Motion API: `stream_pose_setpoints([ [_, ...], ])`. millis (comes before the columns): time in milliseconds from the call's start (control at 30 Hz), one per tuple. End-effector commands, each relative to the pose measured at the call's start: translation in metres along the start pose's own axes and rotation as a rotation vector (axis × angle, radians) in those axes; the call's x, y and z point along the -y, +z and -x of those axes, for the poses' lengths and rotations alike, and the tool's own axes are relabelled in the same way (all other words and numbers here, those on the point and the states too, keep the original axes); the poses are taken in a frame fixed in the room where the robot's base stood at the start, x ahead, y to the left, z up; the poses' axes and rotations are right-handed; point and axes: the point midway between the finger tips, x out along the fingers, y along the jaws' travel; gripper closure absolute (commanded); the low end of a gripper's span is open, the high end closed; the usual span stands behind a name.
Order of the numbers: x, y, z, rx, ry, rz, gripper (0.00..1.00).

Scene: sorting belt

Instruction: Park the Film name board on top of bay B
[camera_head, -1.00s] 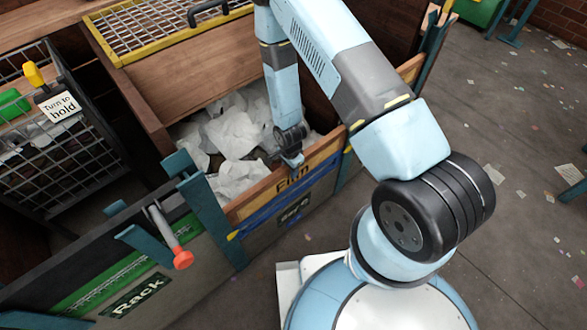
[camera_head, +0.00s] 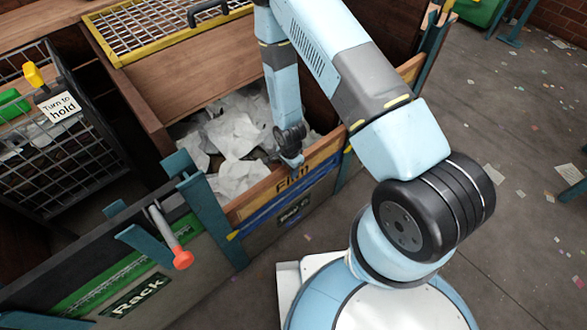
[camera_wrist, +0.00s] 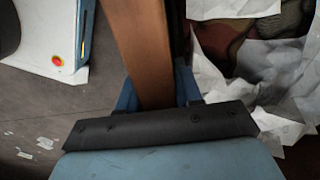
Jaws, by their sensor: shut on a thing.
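The Film name board (camera_head: 318,157) is a long wooden plank with dark lettering, along the top of the front wall of the paper-filled bay (camera_head: 275,226). My gripper (camera_head: 291,160) reaches down to the board's upper edge, near its middle. In the wrist view my gripper (camera_wrist: 158,92) has a blue finger on each side of the brown board (camera_wrist: 143,40) and is shut on it. The board's lower edge is hard to make out, so I cannot tell whether it is seated or raised. No letter B shows on any bay.
White crumpled paper (camera_head: 232,133) fills the bay behind the board. A yellow-edged mesh lid (camera_head: 150,28) lies behind it. At left are a wire cage (camera_head: 70,165) with a "Turn to hold" tag (camera_head: 59,106) and a red-ended lever (camera_head: 168,238). The floor at right is open, with scattered scraps.

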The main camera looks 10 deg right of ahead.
Motion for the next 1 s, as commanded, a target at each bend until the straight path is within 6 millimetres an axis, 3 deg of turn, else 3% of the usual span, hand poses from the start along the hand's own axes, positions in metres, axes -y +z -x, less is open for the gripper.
stream_pose_setpoints([
  [533, 0.002, 0.0, 0.005, 0.0, -0.004, 0.0, 1.0],
  [1000, 0.002, 0.0, 0.071, 0.0, -0.004, 0.0, 1.0],
])
